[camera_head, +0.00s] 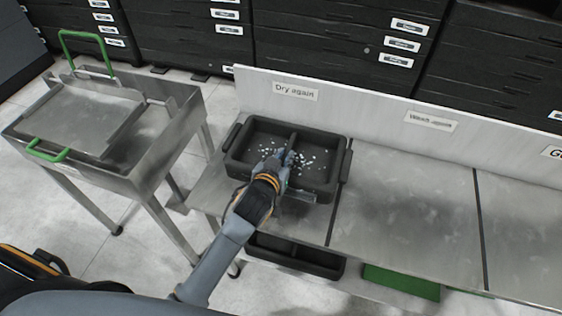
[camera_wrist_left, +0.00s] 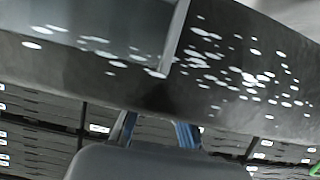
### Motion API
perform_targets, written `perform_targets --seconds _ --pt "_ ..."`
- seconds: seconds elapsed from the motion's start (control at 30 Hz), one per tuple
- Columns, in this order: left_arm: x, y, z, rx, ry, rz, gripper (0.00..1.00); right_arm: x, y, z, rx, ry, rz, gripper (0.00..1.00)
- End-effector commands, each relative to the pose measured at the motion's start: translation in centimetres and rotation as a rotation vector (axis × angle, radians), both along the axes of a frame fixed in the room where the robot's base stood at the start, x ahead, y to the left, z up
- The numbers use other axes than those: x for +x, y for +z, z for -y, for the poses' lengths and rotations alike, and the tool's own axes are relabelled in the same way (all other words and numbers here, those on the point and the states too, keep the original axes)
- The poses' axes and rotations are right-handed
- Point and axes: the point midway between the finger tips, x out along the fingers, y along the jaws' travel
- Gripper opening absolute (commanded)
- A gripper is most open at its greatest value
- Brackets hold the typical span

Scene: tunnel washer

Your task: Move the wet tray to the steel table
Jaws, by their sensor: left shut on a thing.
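The wet tray (camera_head: 238,152) is dark, has two compartments with a divider between them, and is speckled with pale water drops. It is over the left end of the steel table (camera_head: 408,215), below the "Dry again" sign. Whether it rests fully on the top is hard to tell. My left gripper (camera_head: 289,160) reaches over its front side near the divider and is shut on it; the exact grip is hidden. In the left wrist view, the tray (camera_wrist_left: 220,75) and its drops fill the upper part, with my fingers (camera_wrist_left: 156,132) below. My right gripper is not in view.
A steel stand (camera_head: 150,160) with green handles is at left, with a floor gap before the table. A white backboard (camera_head: 360,115) with signs runs along the table's back. Another dark tray (camera_head: 295,258) and a green item (camera_head: 402,283) are below. The table's middle is clear.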

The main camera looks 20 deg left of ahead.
Motion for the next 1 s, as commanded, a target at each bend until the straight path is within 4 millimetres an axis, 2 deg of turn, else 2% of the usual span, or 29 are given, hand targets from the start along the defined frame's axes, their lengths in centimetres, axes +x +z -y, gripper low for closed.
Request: perform_targets --seconds 0.1,0.2,0.37,0.6,0.97,1.0 --pt "1.4 -1.8 -0.8 0.002 0.000 0.001 0.00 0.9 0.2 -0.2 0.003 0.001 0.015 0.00" --pt "2.1 -2.7 -1.1 0.001 0.000 0.003 0.00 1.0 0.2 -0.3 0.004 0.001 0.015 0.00" --pt "2.7 -3.7 -1.5 0.001 0.000 0.002 0.00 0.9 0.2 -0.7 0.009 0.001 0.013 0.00" --pt "2.7 -6.6 -1.5 0.000 -0.001 0.001 0.00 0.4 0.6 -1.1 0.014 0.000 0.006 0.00" --pt "2.7 -7.0 -1.4 -0.001 -0.002 0.003 0.00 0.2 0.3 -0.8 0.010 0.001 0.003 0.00" --pt "2.7 -7.2 -1.4 -0.001 -0.002 0.001 0.16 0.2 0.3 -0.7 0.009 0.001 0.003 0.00"
